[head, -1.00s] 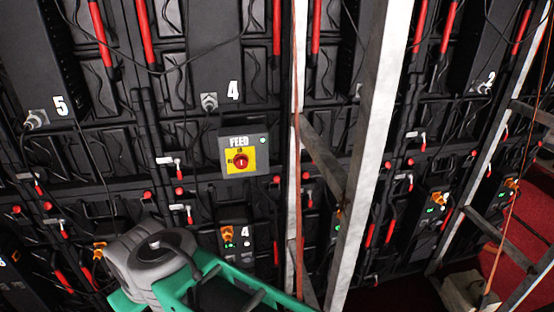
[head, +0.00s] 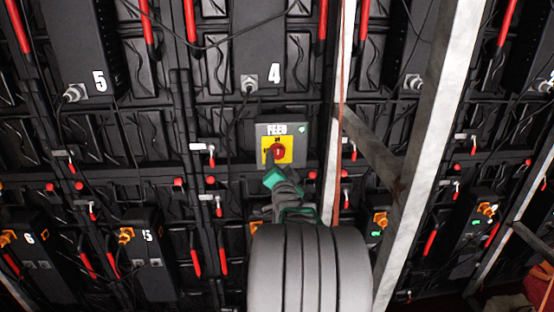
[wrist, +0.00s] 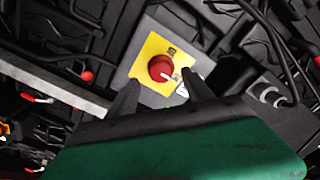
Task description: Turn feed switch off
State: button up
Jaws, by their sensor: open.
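The feed switch is a red round knob (head: 278,152) on a yellow plate (head: 268,160), set in a grey box (head: 263,130) labelled FEED with a lit green lamp (head: 302,129). In the wrist view the red knob (wrist: 161,69) shows between my two dark fingers, just beyond their tips. My gripper (wrist: 157,88) is open, and I cannot tell whether it touches the knob. In the head view my gripper (head: 271,176) is in front of the lower part of the box, with its fingers mostly hidden by the green hand.
A pale metal upright (head: 430,150) and a diagonal brace (head: 368,150) stand right of the box. A thin orange cable (head: 339,130) hangs between. Black panels with red handles (head: 190,20) and loose cables surround the switch.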

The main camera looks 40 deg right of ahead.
aim_at(277, 155)
jog(key=x, duration=0.4)
jog(key=shift+w+d+p, duration=0.2)
jog(key=shift+w+p, duration=0.15)
jog(key=shift+p, duration=0.05)
jog(key=shift+c, duration=0.3)
